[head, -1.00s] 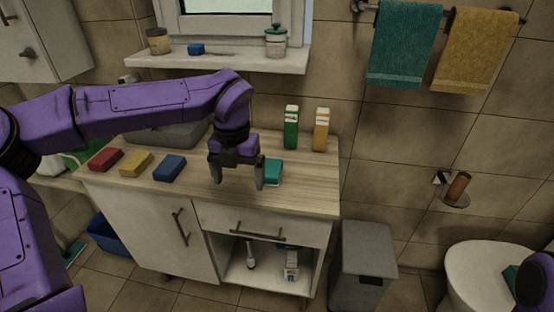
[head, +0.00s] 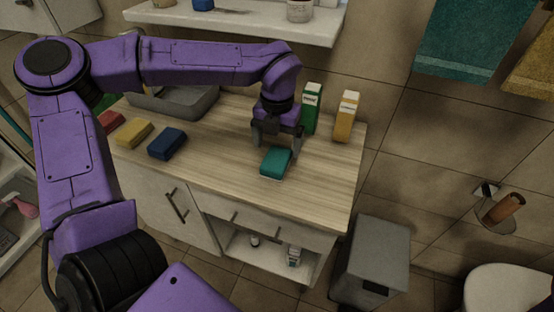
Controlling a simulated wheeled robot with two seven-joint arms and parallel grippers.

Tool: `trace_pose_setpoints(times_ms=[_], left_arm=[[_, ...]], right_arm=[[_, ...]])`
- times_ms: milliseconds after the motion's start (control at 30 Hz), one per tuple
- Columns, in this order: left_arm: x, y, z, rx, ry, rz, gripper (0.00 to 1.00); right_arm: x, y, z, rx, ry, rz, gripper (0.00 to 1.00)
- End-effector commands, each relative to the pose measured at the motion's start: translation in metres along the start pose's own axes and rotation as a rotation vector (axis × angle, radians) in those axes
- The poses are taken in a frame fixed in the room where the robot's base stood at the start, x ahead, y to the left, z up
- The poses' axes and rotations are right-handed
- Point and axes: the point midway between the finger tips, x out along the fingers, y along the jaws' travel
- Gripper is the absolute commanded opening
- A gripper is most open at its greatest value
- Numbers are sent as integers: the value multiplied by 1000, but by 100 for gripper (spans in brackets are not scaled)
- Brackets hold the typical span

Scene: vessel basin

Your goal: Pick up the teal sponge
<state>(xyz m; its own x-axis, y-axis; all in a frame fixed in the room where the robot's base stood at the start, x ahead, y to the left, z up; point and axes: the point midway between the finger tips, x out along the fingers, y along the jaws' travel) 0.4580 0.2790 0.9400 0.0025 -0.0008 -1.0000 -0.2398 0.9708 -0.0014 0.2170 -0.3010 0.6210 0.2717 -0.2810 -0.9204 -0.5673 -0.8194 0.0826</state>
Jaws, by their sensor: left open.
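The teal sponge (head: 276,163) lies on the wooden countertop (head: 235,168), right of the middle, and its top and front show. My left gripper (head: 277,144) points down at the sponge's far end, with its jaws apart and nothing held. One finger is to the left of the sponge's far end and the other to its right. I cannot tell how high the fingertips are above the counter. My right gripper is out of view.
A blue sponge (head: 167,144), a yellow sponge (head: 134,133) and a red sponge (head: 112,121) lie to the left. A grey basin (head: 190,108) is behind them. Green (head: 312,108) and yellow (head: 345,117) cartons stand behind right. The front counter is clear.

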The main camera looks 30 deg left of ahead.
Motion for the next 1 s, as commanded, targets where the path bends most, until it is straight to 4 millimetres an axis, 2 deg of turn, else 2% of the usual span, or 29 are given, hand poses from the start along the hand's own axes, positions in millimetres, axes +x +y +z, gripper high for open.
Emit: trace_pose_setpoints(times_ms=[167, 300, 533, 567, 700, 767, 800, 1000], left_arm=[[28, 1, -10, 4, 4, 0, 94], [49, 1, -9, 3, 1, 1, 94], [52, 0, -9, 3, 0, 0, 94], [52, 0, -9, 3, 0, 0, 87], [52, 0, -9, 3, -1, 0, 42], [52, 0, -9, 3, -1, 0, 39], [52, 0, -9, 3, -1, 0, 34], [51, 0, -9, 4, -1, 0, 34]], right_arm=[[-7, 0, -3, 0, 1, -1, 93], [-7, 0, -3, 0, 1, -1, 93], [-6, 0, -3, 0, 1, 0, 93], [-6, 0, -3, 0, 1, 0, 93], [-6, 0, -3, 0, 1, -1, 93], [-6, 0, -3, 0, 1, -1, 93], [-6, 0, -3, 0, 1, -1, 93], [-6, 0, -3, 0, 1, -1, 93]])
